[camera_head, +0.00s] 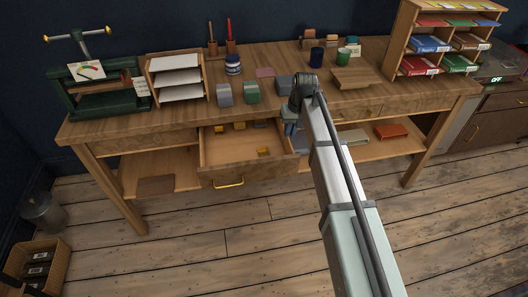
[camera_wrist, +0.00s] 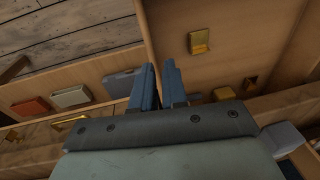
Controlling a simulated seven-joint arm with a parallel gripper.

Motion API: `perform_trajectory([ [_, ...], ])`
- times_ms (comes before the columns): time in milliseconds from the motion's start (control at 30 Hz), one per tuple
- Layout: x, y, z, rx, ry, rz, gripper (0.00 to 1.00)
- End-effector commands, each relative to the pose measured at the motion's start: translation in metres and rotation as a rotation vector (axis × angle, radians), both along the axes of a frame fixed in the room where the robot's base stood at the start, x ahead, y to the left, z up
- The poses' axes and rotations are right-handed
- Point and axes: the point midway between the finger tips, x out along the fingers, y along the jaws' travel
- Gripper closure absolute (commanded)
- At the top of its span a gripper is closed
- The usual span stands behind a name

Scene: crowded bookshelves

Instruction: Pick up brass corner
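Several small brass-coloured corner pieces lie in the open drawer. One brass corner (camera_head: 262,151) is near the drawer's front right, and others (camera_head: 239,125) (camera_head: 219,128) are toward the back. In the wrist view, one brass corner (camera_wrist: 199,41) lies alone on the drawer floor, with two more (camera_wrist: 224,93) (camera_wrist: 250,82) nearer the bench. My gripper (camera_wrist: 159,66) has two blue fingers with a gap between them and nothing visible in it. It appears over the drawer's side wall, to one side of the brass pieces. In the head view, my arm partly hides the gripper (camera_head: 290,128).
The wooden drawer (camera_head: 228,170) is pulled out from the workbench (camera_head: 130,122). Books or boxes, including an orange one (camera_head: 391,131), lie on the lower shelf beside it. Containers and blocks crowd the benchtop. The drawer's front middle has bare floor.

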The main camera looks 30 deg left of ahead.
Motion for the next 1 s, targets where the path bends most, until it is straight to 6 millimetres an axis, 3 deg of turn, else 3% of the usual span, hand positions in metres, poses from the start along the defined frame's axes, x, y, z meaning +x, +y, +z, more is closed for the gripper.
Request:
perform_trajectory([
  [33,-0.003,0.019,0.01,0.004,0.0,0.023,0.87],
  [100,-0.009,0.034,0.019,0.008,0.0,0.046,0.87],
  [267,-0.017,0.05,0.026,0.012,0.001,0.072,0.87],
  [367,-0.019,0.053,0.018,0.012,0.003,0.074,0.87],
  [700,-0.021,0.061,-0.036,0.012,0.003,0.073,0.87],
  [1000,-0.022,0.065,-0.056,0.012,0.001,0.072,0.87],
])
